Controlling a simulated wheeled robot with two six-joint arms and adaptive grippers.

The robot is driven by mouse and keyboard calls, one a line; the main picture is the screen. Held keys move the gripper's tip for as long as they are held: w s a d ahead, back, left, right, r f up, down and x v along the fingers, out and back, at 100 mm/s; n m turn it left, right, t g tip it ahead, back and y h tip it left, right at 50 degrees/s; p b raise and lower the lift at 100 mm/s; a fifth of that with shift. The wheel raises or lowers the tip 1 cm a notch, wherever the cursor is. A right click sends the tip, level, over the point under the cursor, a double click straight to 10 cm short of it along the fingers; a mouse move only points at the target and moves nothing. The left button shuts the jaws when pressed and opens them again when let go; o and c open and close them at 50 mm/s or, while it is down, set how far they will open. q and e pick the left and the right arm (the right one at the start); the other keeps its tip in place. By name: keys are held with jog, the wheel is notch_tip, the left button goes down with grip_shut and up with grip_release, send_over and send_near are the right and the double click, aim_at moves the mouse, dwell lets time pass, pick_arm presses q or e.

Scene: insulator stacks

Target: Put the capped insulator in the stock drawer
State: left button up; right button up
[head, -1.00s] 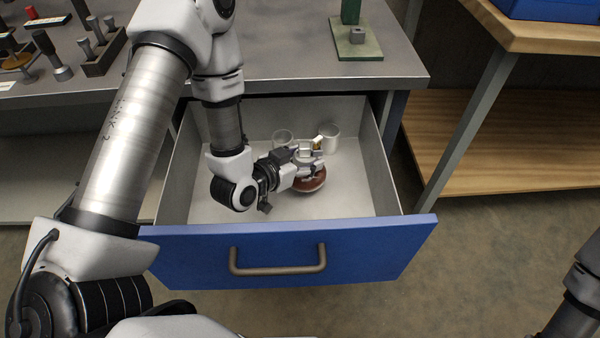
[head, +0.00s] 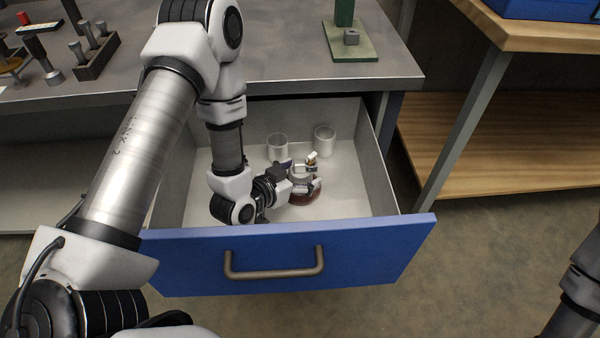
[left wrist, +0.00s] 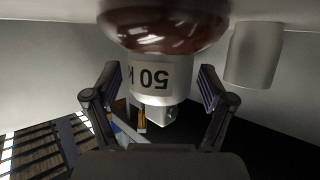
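The capped insulator (left wrist: 165,35) has a brown glazed disc, a pale band reading "50 K" and a metal cap. In the head view its brown disc (head: 306,198) shows low in the open stock drawer (head: 345,190), partly hidden by my left gripper (head: 306,180). In the left wrist view the fingers of my left gripper (left wrist: 158,95) stand on both sides of the banded neck, with a visible gap on each side. The gripper looks open around it. Of my right arm only a dark part shows at the right edge; its gripper is out of view.
Two pale cups (head: 324,140) (head: 277,146) stand at the back of the drawer. The drawer's blue front (head: 290,260) and side walls surround the gripper. A green stand (head: 353,46) is on the grey bench above. The drawer's right floor is clear.

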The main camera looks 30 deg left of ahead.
aim_at(293, 177)
pick_arm(q)
jog(key=shift+r, duration=0.1)
jog(key=shift+s+a+r, duration=0.1)
jog(key=shift+s+r, duration=0.05)
jog(key=shift+s, duration=0.05)
jog(key=p+v, duration=0.3)
jog(key=v, duration=0.3)
jog(key=shift+s+a+r, duration=0.1)
jog(key=shift+s+r, duration=0.1)
jog(key=shift+r, duration=0.05)
jog(key=shift+s, duration=0.25)
jog(key=shift+f, duration=0.1)
